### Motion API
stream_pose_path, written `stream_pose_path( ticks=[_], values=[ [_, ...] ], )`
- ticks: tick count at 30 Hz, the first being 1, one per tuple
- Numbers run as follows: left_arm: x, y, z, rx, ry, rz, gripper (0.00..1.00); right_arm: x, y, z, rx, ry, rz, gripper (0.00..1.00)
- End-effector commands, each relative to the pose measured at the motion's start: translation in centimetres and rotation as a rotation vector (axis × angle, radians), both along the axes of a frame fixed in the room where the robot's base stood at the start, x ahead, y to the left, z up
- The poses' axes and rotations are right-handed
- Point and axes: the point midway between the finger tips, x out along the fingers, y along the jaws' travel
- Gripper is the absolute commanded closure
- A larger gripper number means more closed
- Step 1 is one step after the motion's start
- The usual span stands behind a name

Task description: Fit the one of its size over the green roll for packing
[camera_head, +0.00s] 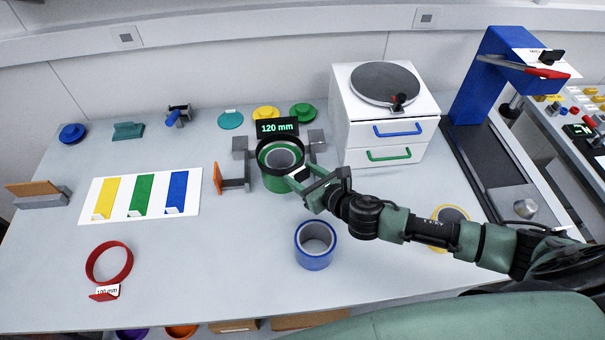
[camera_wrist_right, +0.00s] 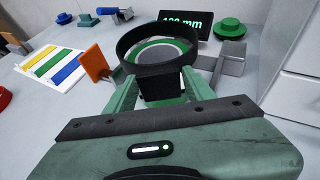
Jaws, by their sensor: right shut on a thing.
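The green roll (camera_head: 279,185) stands upright on the table, below a sign (camera_head: 277,128) that reads 120 mm. A black ring (camera_head: 262,149) is at the top of the roll, and the roll's grey core and green edge show through it. In the right wrist view the black ring (camera_wrist_right: 128,43) frames the green roll (camera_wrist_right: 140,50). I cannot tell whether it is around the roll's top or just above it. My right gripper (camera_head: 306,182) is shut on the black ring's near side. A red ring (camera_head: 92,262) with a 100 mm tag lies front left. My left gripper is out of view.
A blue roll (camera_head: 315,257) stands in front of the green one, and a yellow roll (camera_head: 450,214) is partly behind my right arm. Grey brackets (camera_head: 241,147) flank the green roll. An orange-faced stop (camera_head: 219,178) is left of it. A white drawer unit (camera_head: 385,115) stands behind right.

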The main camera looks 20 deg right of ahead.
Motion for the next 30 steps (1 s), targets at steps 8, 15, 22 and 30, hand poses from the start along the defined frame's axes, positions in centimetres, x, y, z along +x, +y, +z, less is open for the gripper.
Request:
stream_pose_path(
  ticks=[8,15,22,30],
  values=[
    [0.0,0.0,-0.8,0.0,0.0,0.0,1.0,0.0,0.0,-1.0,0.0,0.0,0.001,0.76],
    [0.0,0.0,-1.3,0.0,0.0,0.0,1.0,0.0,0.0,-1.7,0.001,0.0,0.001,0.76],
    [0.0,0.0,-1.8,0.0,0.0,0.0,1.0,0.0,0.0,-2.4,0.001,0.0,0.001,0.76],
    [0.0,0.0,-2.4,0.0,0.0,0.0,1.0,0.0,0.0,-3.2,0.0,0.0,0.0,0.76]
  ],
)
